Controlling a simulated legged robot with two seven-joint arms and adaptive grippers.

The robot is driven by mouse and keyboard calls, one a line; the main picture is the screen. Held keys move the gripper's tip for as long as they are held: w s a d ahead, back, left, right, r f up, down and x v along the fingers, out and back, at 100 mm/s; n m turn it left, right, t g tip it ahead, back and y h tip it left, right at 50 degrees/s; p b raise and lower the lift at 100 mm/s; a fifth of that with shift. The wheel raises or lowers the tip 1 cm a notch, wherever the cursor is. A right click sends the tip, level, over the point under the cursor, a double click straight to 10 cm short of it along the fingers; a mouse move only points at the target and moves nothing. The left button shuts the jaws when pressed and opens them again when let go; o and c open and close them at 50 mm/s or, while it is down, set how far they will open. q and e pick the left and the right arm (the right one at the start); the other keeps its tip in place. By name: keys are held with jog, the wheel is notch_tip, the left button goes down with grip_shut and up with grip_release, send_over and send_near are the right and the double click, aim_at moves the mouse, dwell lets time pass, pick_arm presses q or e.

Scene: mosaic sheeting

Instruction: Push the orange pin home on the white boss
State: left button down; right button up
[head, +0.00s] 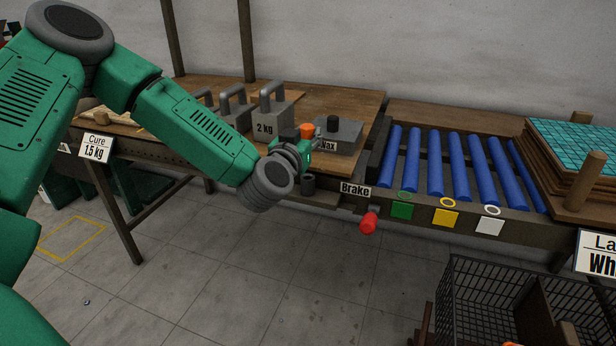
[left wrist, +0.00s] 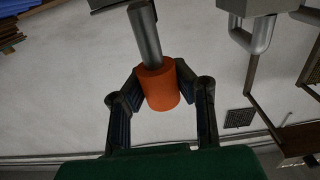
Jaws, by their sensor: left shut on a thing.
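My left gripper (head: 303,147) is shut on the orange pin (head: 307,130) beside the grey Wax block. In the left wrist view the orange pin (left wrist: 160,88) sits between my two dark fingers, and a grey shaft (left wrist: 145,35) extends from it. I take the white boss to be the white ring (head: 491,210) above a white plate on the conveyor's front rail. It looks empty and lies well to the right of the gripper. My right gripper is not in view.
Grey weights, one marked 2 kg (head: 268,122), and the Wax block (head: 336,134) stand on the wooden bench. A red brake knob (head: 369,222) sticks out before the blue rollers (head: 450,165). A wire basket (head: 480,300) stands at lower right.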

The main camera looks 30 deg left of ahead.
pick_arm(q)
notch_tip(320, 180, down, 5)
jog(key=shift+f+b, duration=0.15)
jog(key=shift+b, duration=0.65)
jog(key=shift+f+b, duration=0.45)
jog(key=shift+f, duration=1.45)
jog(key=shift+f, duration=0.15)
jog(key=c, duration=1.4)
grip_release()
jog(key=shift+o, duration=0.2)
